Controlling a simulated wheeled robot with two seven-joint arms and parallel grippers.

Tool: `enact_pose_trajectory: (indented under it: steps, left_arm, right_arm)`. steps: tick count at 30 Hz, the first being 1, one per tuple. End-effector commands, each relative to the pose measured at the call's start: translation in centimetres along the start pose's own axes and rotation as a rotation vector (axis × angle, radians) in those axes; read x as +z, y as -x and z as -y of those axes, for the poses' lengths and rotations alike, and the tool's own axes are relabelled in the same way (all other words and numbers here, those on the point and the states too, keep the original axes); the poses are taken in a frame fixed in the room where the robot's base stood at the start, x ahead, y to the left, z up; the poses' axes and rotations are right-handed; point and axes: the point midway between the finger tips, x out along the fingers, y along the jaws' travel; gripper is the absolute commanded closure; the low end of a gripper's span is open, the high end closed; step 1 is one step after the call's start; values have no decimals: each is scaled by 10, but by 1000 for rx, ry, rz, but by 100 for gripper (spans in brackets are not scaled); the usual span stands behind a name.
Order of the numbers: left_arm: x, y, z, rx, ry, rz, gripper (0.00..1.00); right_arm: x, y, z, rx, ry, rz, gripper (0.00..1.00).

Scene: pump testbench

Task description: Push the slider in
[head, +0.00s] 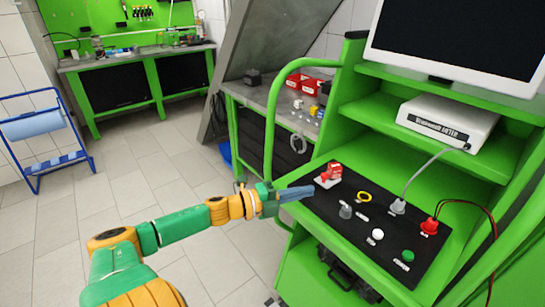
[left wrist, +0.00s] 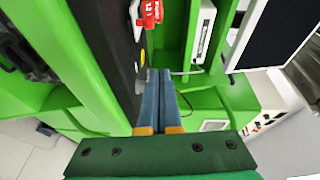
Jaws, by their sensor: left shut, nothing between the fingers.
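A black control panel (head: 385,245) lies on the green bench. It carries a red switch (head: 331,172) on a light plate, a yellow ring (head: 364,197), a grey knob (head: 346,211), a white button (head: 377,234) and a green button (head: 407,256). I cannot tell which part is the slider. My left gripper (head: 311,191) is shut and empty, its blue-grey fingers reaching over the panel's left edge, below the red switch. In the left wrist view the shut fingers (left wrist: 160,73) point along the panel, with the red switch (left wrist: 150,13) beyond them. Contact cannot be told. My right gripper is not in view.
A grey plug with cable (head: 398,206) and a red plug with wires (head: 430,226) stand on the panel's right side. A white meter box (head: 447,121) sits on the shelf above, under a monitor (head: 465,40). A green upright frame (head: 271,120) rises beside my left gripper.

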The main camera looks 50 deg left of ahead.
Motion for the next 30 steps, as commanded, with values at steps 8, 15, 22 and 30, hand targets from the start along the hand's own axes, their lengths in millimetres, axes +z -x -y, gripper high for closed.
enact_pose_trajectory:
  steps: [8, 15, 22, 30]
  left_arm:
    - [0, 52, 1, 4, 2, 2, 100]
    - [0, 77, 1, 1, -1, 0, 100]
    - [0, 78, 0, 0, -2, -1, 100]
    - [3, 79, -2, 3, 8, 13, 100]
  right_arm:
    - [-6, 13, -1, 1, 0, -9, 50]
    - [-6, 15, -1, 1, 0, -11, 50]
    - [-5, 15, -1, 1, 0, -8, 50]
    - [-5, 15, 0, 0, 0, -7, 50]
